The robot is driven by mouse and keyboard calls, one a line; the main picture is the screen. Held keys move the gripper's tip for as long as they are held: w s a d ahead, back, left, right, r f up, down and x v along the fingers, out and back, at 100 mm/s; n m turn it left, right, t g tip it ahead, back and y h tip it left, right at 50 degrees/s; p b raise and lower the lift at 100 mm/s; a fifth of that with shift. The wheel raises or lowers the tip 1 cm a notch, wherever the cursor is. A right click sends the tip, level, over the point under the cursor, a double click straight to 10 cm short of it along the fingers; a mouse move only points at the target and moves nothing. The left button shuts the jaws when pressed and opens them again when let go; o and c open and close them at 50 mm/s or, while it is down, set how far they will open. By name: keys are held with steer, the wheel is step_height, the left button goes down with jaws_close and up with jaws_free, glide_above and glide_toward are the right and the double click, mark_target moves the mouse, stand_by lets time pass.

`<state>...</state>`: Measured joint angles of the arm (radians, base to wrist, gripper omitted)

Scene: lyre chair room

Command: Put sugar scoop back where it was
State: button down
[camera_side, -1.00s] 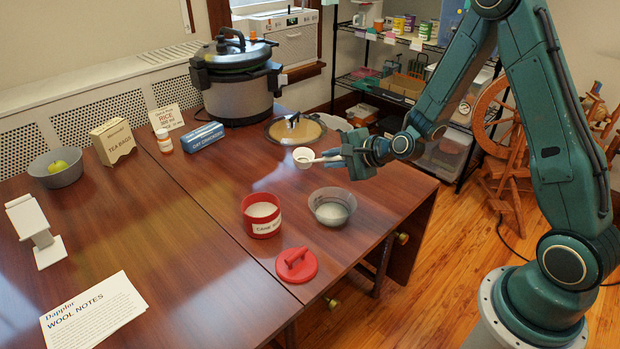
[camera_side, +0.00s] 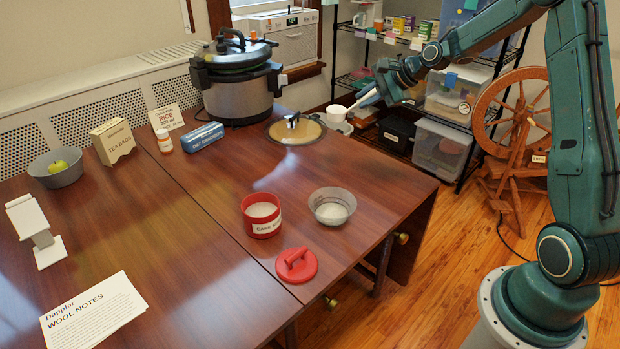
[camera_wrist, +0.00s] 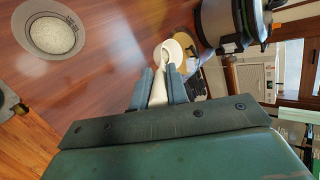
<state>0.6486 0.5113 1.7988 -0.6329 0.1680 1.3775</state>
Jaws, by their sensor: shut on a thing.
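My gripper (camera_side: 383,88) is shut on the handle of the white sugar scoop (camera_side: 336,113) at the table's far right corner. An open red canister (camera_side: 263,224) labelled as cane sugar holds white sugar. Its red lid (camera_side: 297,266) lies in front of it. A grey bowl (camera_side: 332,216) with white grains stands right of the canister.
A blue box (camera_side: 202,137) and tea box (camera_side: 112,142) stand further left. Shelves (camera_side: 430,110) stand beyond the table. The table's middle is clear.

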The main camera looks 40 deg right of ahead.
step_height(320, 180, down, 19)
steer(key=d, duration=0.1)
steer(key=shift+s, duration=0.2)
stand_by(1.2)
steer(key=shift+f, duration=0.2)
steer(key=c, duration=1.4)
jaws_free()
steer(key=shift+o, duration=0.2)
steer(key=shift+r, duration=0.1)
steer(key=v, duration=1.2)
steer(key=shift+r, duration=0.1)
